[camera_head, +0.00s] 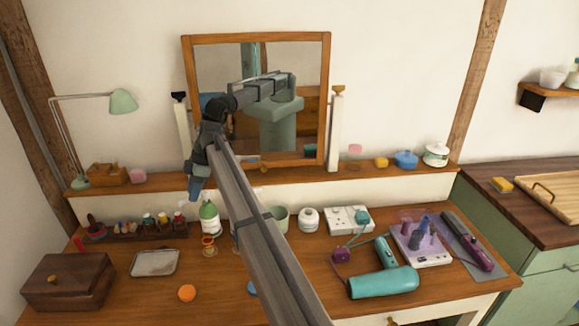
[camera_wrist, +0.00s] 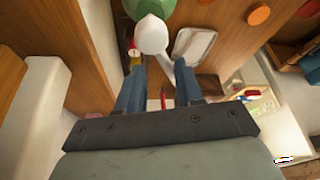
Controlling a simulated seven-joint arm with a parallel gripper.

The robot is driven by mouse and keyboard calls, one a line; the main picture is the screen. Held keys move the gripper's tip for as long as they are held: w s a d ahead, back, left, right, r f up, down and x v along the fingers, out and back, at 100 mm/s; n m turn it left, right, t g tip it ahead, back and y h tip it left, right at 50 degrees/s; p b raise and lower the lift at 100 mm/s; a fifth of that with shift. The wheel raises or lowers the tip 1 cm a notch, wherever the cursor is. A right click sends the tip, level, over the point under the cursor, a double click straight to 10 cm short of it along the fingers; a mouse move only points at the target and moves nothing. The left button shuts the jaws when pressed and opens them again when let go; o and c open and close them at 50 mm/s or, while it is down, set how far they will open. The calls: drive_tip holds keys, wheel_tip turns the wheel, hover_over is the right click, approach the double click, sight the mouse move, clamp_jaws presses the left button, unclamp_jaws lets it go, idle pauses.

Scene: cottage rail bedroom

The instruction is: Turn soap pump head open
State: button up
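The soap pump is a green bottle (camera_head: 209,219) with a pale label, upright on the dressing table. In the wrist view its white pump head (camera_wrist: 151,35) is at the top centre, above the green bottle (camera_wrist: 147,7), with a spout running toward the lower right. My gripper (camera_head: 193,198) points down just left of the bottle's top. In the wrist view my gripper (camera_wrist: 159,67) has its two blue fingers apart, and the spout reaches toward the gap between their tips. I cannot tell whether a finger touches it. Part of the head is hidden in the head view.
A rack of small bottles (camera_head: 140,231) and a metal tray (camera_head: 155,263) stand left of the pump. A green cup (camera_head: 277,217) and white jar (camera_head: 308,219) stand right. The mirror (camera_head: 257,37) rises behind. My arm crosses the table's middle.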

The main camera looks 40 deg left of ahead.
drive_tip(key=m, duration=0.2)
drive_tip(key=m+y, duration=0.1)
drive_tip(key=shift+w+a+r+m+t, duration=0.15)
drive_tip(key=shift+w+a+m+t, duration=0.15)
drive_tip(key=shift+w+t, duration=0.1)
drive_tip(key=v, duration=1.4)
drive_tip(key=w+d+f+m, duration=0.1)
drive_tip(key=w+d+f, duration=0.3)
drive_tip(key=w+d, duration=0.4)
drive_tip(key=w+d+f+m, duration=0.2)
drive_tip(key=w+d+f, duration=0.3)
drive_tip(key=w, duration=0.8)
drive_tip(key=shift+d+y, duration=0.4)
drive_tip(key=shift+d, duration=1)
drive_tip(key=shift+f, duration=0.15)
